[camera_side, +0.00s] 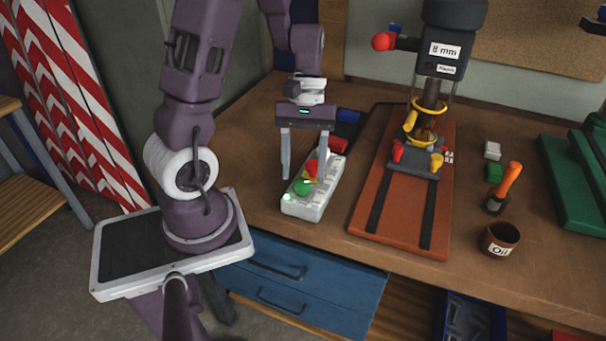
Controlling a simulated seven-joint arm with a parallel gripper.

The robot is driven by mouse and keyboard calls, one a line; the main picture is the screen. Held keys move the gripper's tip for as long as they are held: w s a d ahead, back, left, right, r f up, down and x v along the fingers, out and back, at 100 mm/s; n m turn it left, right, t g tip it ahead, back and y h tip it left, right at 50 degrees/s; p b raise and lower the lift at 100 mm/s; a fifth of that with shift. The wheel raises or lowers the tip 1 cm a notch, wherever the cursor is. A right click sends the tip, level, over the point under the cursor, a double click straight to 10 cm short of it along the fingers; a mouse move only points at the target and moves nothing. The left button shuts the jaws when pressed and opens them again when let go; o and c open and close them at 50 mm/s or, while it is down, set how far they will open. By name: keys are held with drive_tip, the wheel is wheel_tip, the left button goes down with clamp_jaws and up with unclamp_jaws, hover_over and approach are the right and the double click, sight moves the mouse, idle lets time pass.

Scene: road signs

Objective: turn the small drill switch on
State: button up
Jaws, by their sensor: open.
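A pale grey switch box (313,208) lies lengthways on the workbench, left of the drill press. It carries a round green button (302,187) near its front end, with a red part (311,167) and some yellow behind it. A small green light shows at the box's front left. My gripper (304,176) points down over the box with its jaws apart and nothing held. One finger shows at each side of the red part. I cannot tell whether the fingers touch the box. The drill press (437,75) stands on a red-brown base.
Blue drawers (300,286) are below the bench.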

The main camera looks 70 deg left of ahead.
drive_tip(key=v, duration=0.5)
drive_tip(key=shift+r, duration=0.1)
drive_tip(key=s+d+r+m+t+y, duration=0.4)
drive_tip(key=s+d+r+m+t, duration=0.3)
drive_tip(key=d+r+m, duration=0.4)
drive_tip(key=shift+s+d+m+t, duration=0.35)
drive_tip(key=shift+d+m+t, duration=0.1)
drive_tip(key=shift+m, duration=0.15)
